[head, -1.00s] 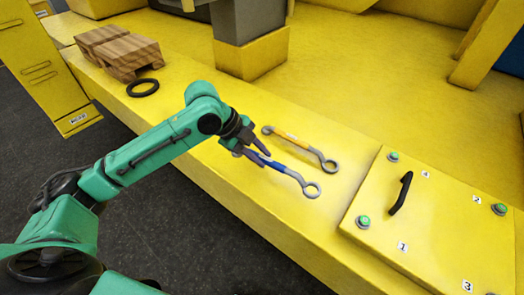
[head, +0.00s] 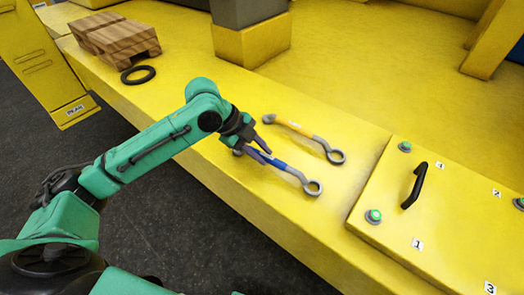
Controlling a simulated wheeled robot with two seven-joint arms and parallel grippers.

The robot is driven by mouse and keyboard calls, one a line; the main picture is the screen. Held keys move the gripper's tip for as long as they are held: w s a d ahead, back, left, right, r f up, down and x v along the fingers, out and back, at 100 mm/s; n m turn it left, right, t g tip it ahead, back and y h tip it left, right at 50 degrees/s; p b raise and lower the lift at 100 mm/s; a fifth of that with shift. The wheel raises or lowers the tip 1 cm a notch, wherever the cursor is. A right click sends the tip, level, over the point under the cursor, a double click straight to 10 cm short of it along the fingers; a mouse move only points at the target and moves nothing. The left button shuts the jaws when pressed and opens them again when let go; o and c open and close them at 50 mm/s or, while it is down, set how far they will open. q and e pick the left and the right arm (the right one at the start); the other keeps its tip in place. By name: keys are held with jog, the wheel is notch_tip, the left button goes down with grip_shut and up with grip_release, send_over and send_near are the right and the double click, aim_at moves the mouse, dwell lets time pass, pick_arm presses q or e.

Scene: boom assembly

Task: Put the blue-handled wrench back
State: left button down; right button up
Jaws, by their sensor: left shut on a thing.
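The blue-handled wrench (head: 290,170) lies along the yellow surface, its grey ring end (head: 313,187) pointing to the lower right. My left gripper (head: 262,156) is at the wrench's upper-left part, shut on its blue handle; its fingers partly hide that end. Whether the wrench touches the surface or is slightly above it, I cannot tell. A second wrench with an orange-yellow handle (head: 298,128) lies just behind it, roughly parallel and apart. My right gripper is not in view.
To the right is a yellow panel (head: 450,215) with a black handle (head: 414,186), green-topped bolts (head: 373,216) and number labels. Wooden blocks (head: 115,42) and a black ring (head: 138,75) are at the upper left. A grey post on a yellow base (head: 252,38) stands behind.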

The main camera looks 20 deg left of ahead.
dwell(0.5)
pick_arm(q)
jog(key=shift+a+f, duration=0.1)
jog(key=shift+f, duration=0.25)
jog(key=c, duration=0.6)
grip_release()
jog(key=shift+s, duration=0.1)
jog(key=b+v, duration=0.1)
jog(key=v, duration=1.3)
jog(key=shift+a+r+b, duration=0.2)
jog(key=shift+a+b, duration=0.05)
jog(key=shift+b, duration=0.15)
